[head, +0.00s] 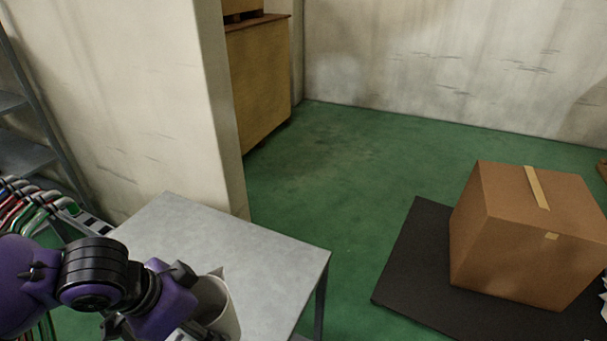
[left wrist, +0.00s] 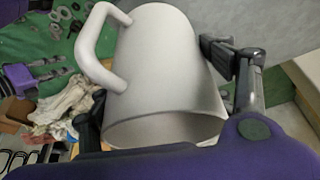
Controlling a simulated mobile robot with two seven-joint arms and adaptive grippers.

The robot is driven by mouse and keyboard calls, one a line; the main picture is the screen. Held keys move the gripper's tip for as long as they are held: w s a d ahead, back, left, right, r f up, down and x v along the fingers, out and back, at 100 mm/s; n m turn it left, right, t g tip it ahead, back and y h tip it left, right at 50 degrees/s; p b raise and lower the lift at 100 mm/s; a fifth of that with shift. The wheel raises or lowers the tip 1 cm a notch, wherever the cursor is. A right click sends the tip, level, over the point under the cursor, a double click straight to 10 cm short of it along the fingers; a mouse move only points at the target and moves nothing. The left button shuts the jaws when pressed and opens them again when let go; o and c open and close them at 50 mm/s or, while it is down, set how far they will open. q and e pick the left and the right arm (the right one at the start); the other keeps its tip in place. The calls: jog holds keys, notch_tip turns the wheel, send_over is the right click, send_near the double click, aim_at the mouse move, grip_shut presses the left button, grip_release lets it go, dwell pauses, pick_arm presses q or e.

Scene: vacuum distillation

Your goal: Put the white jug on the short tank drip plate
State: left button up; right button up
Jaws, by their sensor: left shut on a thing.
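The white jug (head: 218,303) is at the bottom of the head view, partly hidden by my left gripper (head: 205,330). In the left wrist view the jug (left wrist: 165,70) fills the middle, with its handle to the left and its open rim toward the camera. My left gripper (left wrist: 165,95) is shut on the jug, with one finger on each side of its body. The jug shows over the grey table in the head view; I cannot tell whether it touches the tabletop. The short tank drip plate is not visible in these frames.
The grey metal table (head: 225,245) is bare beyond the jug. A cardboard box (head: 530,235) sits on a black mat (head: 415,250) at right. Coloured hoses (head: 30,205) and a metal shelf (head: 22,150) stand at left. A pillar (head: 150,100) borders the table; green floor lies open.

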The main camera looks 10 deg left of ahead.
pick_arm(q)
jog(key=w+a+n+t+y, duration=0.1)
jog(key=w+a+n+y, duration=0.1)
jog(key=w+a+n, duration=0.4)
jog(key=w+d+r+n, duration=0.2)
jog(key=w+d+r, duration=0.7)
jog(key=d, duration=0.1)
jog(key=shift+w+y, duration=0.25)
jog(key=shift+y, duration=0.15)
jog(key=shift+d, duration=0.1)
